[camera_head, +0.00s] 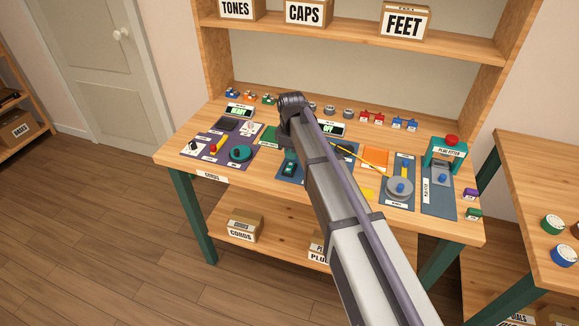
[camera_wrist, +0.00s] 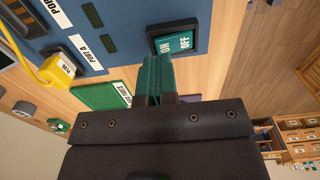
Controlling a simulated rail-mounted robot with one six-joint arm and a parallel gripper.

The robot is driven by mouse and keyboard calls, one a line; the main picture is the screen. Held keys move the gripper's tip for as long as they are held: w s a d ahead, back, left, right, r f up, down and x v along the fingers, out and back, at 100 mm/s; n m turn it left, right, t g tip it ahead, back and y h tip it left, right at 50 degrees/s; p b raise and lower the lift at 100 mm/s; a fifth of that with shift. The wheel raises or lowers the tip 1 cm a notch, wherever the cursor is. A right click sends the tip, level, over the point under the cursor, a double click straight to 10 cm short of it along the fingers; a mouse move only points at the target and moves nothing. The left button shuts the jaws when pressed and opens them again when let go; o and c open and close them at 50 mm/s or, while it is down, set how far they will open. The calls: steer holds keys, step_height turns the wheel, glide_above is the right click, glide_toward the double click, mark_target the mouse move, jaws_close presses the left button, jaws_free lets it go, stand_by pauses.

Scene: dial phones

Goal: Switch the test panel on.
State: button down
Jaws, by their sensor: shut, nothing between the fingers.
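The test panel is a blue board (camera_wrist: 125,22) with a port strip, partly hidden by my arm in the head view. Its rocker switch (camera_wrist: 178,42) is green in a dark frame, marked ON on the left half and OFF on the right. A small display (camera_head: 331,129) behind the board reads OFF. My gripper (camera_wrist: 154,62) has green fingers, shut and empty. The fingertips are at the near edge of the rocker's frame, by the ON side; I cannot tell if they touch it. In the head view the switch (camera_head: 290,169) shows left of my arm.
A yellow plug (camera_wrist: 60,70) sits at the port strip and a green card (camera_wrist: 101,96) lies near the fingers. On the bench, a purple mat (camera_head: 215,160) is at left; a grey dial (camera_head: 400,187) and green plug fitter (camera_head: 447,152) stand at right.

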steer(key=shift+f+b, duration=1.35)
stand_by(1.0)
step_height(320, 180, up, 7)
steer(key=p, duration=0.7)
steer(key=shift+r, duration=0.1)
